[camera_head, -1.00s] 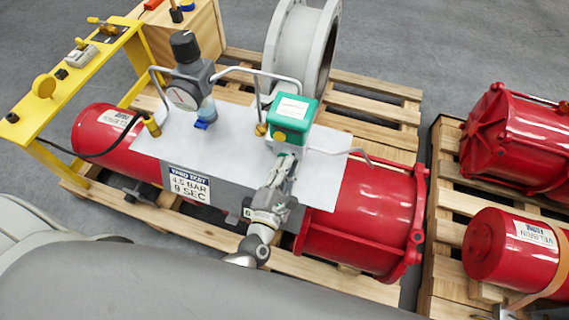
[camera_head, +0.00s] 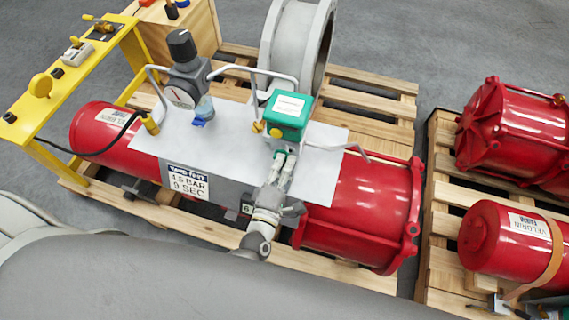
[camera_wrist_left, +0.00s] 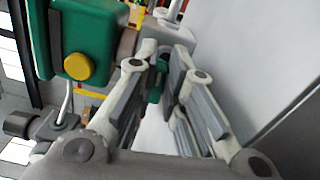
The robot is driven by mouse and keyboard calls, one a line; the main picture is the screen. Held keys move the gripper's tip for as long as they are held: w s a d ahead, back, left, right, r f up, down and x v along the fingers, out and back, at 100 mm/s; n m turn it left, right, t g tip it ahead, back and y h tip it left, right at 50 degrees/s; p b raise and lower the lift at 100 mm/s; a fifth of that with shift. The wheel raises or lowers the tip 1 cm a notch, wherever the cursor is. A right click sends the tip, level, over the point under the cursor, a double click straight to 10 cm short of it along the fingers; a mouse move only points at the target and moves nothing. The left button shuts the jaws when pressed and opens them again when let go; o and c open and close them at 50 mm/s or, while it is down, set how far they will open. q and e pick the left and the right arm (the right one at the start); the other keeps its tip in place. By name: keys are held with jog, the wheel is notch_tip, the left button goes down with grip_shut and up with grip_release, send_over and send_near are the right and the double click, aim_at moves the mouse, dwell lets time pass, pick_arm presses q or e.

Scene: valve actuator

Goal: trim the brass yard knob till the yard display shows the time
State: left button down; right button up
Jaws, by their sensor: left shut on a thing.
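The green box (camera_head: 287,112) stands on the grey top plate of a red actuator and bears a round brass-yellow knob (camera_head: 277,131); this knob also shows in the left wrist view (camera_wrist_left: 77,66). A second small brass knob (camera_head: 258,127) is left of the box. My left gripper (camera_head: 286,160) is just in front of the box, its fingers shut on a small green part (camera_wrist_left: 155,92), mostly hidden between them. A white sign (camera_head: 188,183) reads 4.5 BAR, 9 SEC. My right gripper is not in view.
A pressure gauge with a regulator (camera_head: 182,95) and bent grey pipes (camera_head: 270,72) stand close by on the plate. A yellow stand (camera_head: 75,70) is at left. Other red actuators (camera_head: 515,130) lie on a pallet at right.

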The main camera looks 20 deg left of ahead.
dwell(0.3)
pick_arm(q)
jog(key=c, duration=1.5)
grip_release()
jog(key=shift+f, duration=0.1)
